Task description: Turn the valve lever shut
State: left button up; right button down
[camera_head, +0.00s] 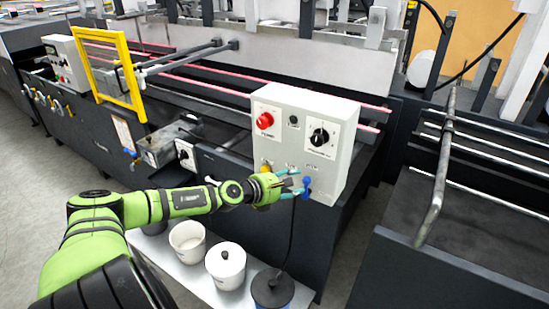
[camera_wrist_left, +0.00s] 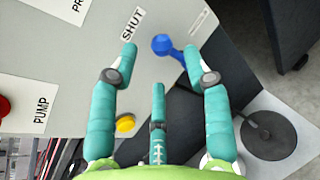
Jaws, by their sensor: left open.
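The blue valve lever (camera_head: 307,182) is on the lower front of the white control box (camera_head: 345,125). In the left wrist view the lever (camera_wrist_left: 162,44) shows a round blue end below the SHUT label (camera_wrist_left: 132,24), with a short arm running down to the right. My left gripper (camera_head: 291,186) is open, with its teal fingers reaching to the box face. In the wrist view the lever lies between the two outer fingertips (camera_wrist_left: 161,50), closer to the right one. I cannot tell whether that finger touches it. My right gripper is not in view.
The box also carries a red button (camera_head: 265,120), a black rotary knob (camera_head: 319,137) and a yellow button (camera_wrist_left: 125,123). White pots (camera_head: 187,241) and a dark-lidded pot (camera_head: 272,289) stand on a low shelf beneath. A yellow frame (camera_head: 137,85) stands at upper left.

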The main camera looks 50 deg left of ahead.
pick_arm(q)
jog(key=v, duration=0.7)
jog(key=shift+r, duration=0.25)
jog(key=shift+s+d, duration=0.1)
dwell(0.6)
